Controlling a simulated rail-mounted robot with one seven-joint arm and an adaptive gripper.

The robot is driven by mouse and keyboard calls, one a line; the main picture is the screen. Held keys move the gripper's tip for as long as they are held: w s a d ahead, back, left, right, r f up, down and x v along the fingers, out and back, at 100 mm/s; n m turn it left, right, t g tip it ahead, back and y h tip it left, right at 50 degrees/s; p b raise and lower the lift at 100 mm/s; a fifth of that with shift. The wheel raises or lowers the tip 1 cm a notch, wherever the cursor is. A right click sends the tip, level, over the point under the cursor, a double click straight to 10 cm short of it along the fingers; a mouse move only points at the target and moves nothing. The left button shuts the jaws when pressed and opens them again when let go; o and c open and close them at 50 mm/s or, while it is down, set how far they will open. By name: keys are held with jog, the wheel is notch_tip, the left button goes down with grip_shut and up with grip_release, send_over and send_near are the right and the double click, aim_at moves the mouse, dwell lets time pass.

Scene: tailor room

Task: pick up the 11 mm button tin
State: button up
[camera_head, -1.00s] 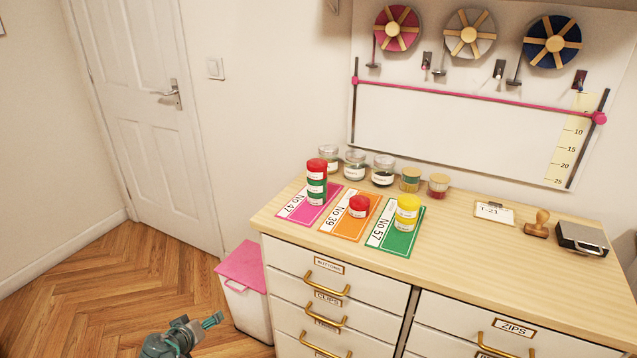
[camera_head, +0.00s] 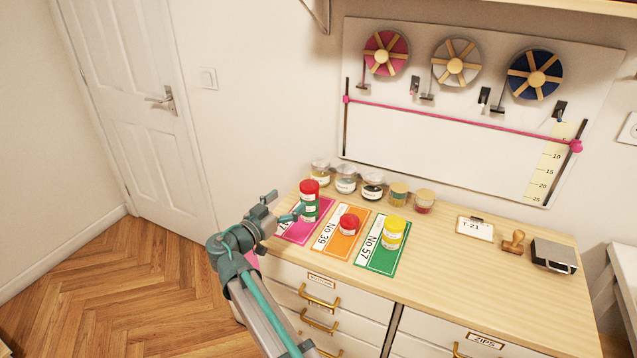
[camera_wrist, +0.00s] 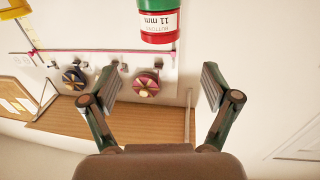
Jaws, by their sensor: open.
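A red tin labelled 11 mm (camera_wrist: 158,22) shows at the top of the upside-down wrist view, with a green tin (camera_wrist: 160,4) against it. In the head view a red tin (camera_head: 309,187) tops a stack of green tins (camera_head: 309,212) on the pink No 47 card (camera_head: 292,234). My gripper (camera_head: 282,206) is open and empty, just left of this stack. In the wrist view its fingers (camera_wrist: 159,80) are spread, and the red tin lies beyond them, apart from both. The lower part of the stack is outside the wrist view.
A red tin (camera_head: 349,223) sits on the orange No 39 card (camera_head: 338,243), and yellow tins (camera_head: 393,231) on the green No 57 card (camera_head: 377,262). Several jars (camera_head: 346,180) stand behind, near the wall. The dresser top (camera_head: 450,270) is clear toward the front right.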

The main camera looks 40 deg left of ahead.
aim_at(309, 185)
jog(key=w+p, duration=0.2)
jog(key=w, duration=0.3)
jog(key=w+p, duration=0.1)
jog(key=w, duration=0.4)
jog(key=shift+w+a+f+p, duration=0.1)
jog(key=shift+a+f+p, duration=0.1)
jog(key=shift+p, duration=0.15)
jog(key=c, duration=1.3)
jog(key=shift+r, duration=0.1)
jog(key=shift+c, duration=0.2)
